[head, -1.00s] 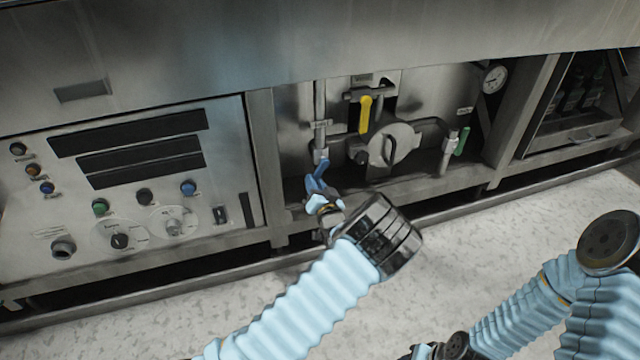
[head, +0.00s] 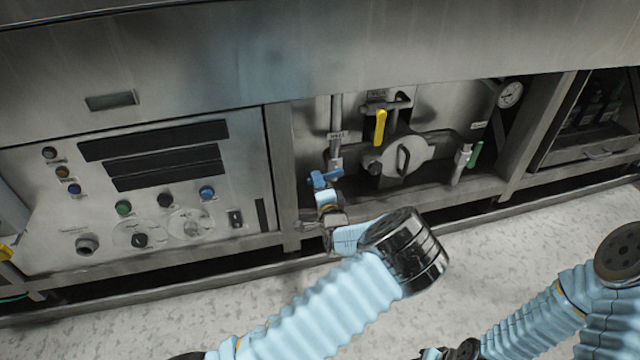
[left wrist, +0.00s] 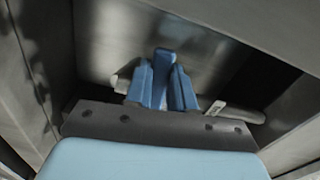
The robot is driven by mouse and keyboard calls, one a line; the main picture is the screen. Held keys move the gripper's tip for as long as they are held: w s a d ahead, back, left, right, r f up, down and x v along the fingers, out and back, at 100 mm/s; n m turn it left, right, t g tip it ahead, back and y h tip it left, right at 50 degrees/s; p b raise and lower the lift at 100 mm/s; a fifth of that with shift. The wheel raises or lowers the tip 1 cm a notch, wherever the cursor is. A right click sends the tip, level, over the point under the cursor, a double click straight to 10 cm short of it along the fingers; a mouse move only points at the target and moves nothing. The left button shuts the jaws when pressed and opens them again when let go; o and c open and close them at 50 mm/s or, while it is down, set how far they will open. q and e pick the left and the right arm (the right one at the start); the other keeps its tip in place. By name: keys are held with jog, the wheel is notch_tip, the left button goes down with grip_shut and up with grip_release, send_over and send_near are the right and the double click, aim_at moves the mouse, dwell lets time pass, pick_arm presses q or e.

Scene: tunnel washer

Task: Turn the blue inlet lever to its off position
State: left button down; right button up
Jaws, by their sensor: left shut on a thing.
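The blue inlet lever (head: 319,179) sits at the lower end of a vertical pipe in the open bay of the washer. It now lies roughly crosswise to the pipe. My left gripper (head: 327,187) is at the lever from below and front, shut on it. In the left wrist view the lever (left wrist: 164,66) stands between the two blue fingers of my left gripper (left wrist: 162,88), which partly hide it. My right arm shows at the lower right of the head view, but its gripper is out of frame.
A yellow lever (head: 380,126) and a round hatch (head: 408,156) are right of the blue lever. A green lever (head: 475,154) and a gauge (head: 510,94) are farther right. The control panel (head: 60,225) is at left. A frame post (head: 281,170) stands close left of the lever.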

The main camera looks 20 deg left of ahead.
pick_arm(q)
jog(key=shift+r+m, duration=0.45)
jog(key=shift+m, duration=0.45)
jog(key=c, duration=1)
grip_release()
jog(key=shift+o, duration=0.2)
jog(key=v, duration=1.4)
jog(key=shift+p, duration=0.3)
